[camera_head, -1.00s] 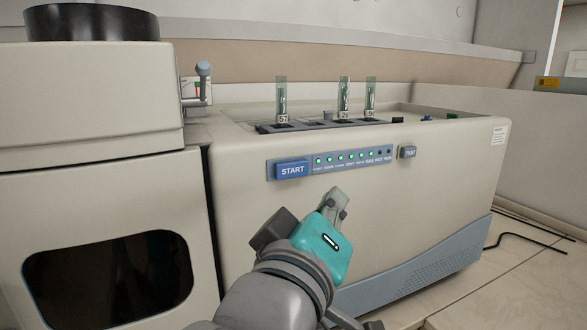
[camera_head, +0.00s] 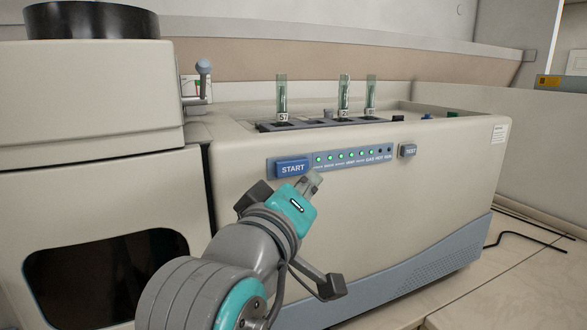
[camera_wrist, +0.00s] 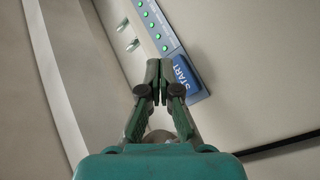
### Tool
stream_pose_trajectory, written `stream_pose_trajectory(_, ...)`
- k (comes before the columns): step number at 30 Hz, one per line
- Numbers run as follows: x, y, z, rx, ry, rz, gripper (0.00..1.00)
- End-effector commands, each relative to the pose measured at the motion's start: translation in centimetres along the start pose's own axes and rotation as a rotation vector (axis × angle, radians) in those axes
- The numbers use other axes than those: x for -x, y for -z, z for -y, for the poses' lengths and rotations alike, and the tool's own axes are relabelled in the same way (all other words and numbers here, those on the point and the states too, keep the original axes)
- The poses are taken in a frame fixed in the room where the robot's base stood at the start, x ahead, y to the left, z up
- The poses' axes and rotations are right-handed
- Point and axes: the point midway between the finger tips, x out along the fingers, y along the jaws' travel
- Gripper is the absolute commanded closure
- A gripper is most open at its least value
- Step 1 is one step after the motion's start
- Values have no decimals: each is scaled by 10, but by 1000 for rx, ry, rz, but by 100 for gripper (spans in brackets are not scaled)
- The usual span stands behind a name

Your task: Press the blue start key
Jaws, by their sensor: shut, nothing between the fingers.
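The blue START key (camera_head: 292,168) sits at the left end of the blue panel strip on the machine's front face. In the wrist view the key (camera_wrist: 186,76) shows just right of my fingertips, partly hidden by the right finger. My gripper (camera_head: 314,179) is shut and empty. In the head view its tip is just below and right of the key, close to the panel's lower edge. In the wrist view the fingertips (camera_wrist: 159,66) are together beside the key. I cannot tell whether they touch the panel.
A row of green lights (camera_head: 345,156) runs right of the key, with a grey TEST key (camera_head: 407,151) beyond. Glass tubes (camera_head: 344,96) stand in the rack on top. A beige cabinet with a dark window (camera_head: 108,278) stands at the left. Black cable lies on the right floor.

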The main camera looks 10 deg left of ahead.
Motion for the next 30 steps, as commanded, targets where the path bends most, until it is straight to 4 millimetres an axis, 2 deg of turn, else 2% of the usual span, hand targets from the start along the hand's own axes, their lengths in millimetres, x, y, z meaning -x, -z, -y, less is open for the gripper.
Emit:
stream_pose_trajectory(9,-14,10,10,0,0,0,100)
stream_pose_trajectory(30,-15,11,11,0,0,-1,100)
